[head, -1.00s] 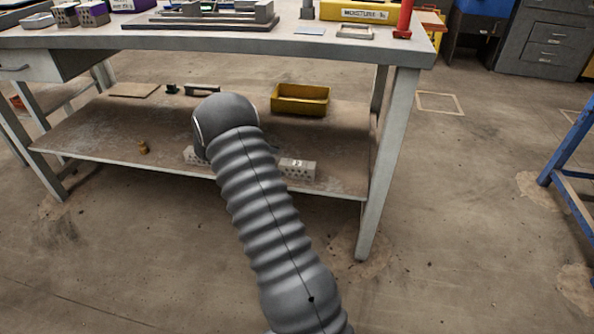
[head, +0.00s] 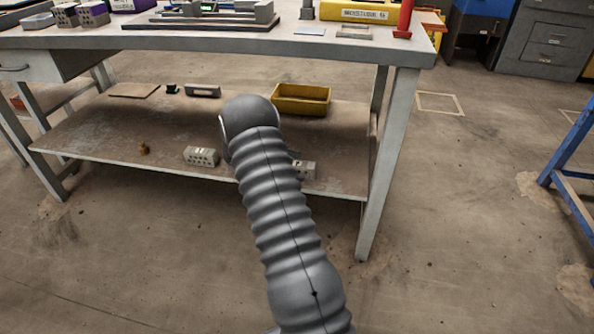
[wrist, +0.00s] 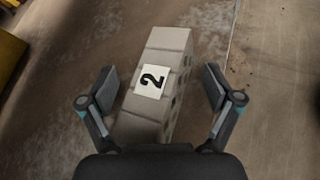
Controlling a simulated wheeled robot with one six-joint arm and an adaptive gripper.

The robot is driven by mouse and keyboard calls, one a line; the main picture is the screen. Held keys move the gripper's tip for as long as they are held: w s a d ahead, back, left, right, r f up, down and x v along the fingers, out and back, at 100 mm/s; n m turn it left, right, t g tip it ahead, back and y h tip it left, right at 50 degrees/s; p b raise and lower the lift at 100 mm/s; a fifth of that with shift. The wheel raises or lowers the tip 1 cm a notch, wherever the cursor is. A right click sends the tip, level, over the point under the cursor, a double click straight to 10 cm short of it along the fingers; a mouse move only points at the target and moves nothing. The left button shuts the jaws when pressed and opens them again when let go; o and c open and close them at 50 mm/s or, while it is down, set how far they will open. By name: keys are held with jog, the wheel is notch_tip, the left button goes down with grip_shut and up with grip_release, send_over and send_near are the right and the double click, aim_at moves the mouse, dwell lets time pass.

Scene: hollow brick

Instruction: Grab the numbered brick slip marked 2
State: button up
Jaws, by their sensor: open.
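The brick slip marked 2 (wrist: 165,48) lies in the middle of the wrist view, a grey hollow brick with holes along its right side and a white label with a black 2. My gripper (wrist: 157,88) is open, one finger on each side of the brick, with room between fingers and brick. Its near end is hidden by my gripper body. In the head view my arm covers the gripper. Two grey bricks show there on the lower shelf (head: 110,125): one left of my arm (head: 201,156) and one partly hidden right of it (head: 303,170); their numbers cannot be read.
A yellow bin (head: 301,99) stands at the back of the lower shelf, with a grey block (head: 203,90) left of it. A small brass-coloured piece (head: 144,148) sits near the front edge. The tabletop (head: 300,45) hangs above the shelf; a leg (head: 388,165) stands at right.

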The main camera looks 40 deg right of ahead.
grip_shut()
dwell(0.3)
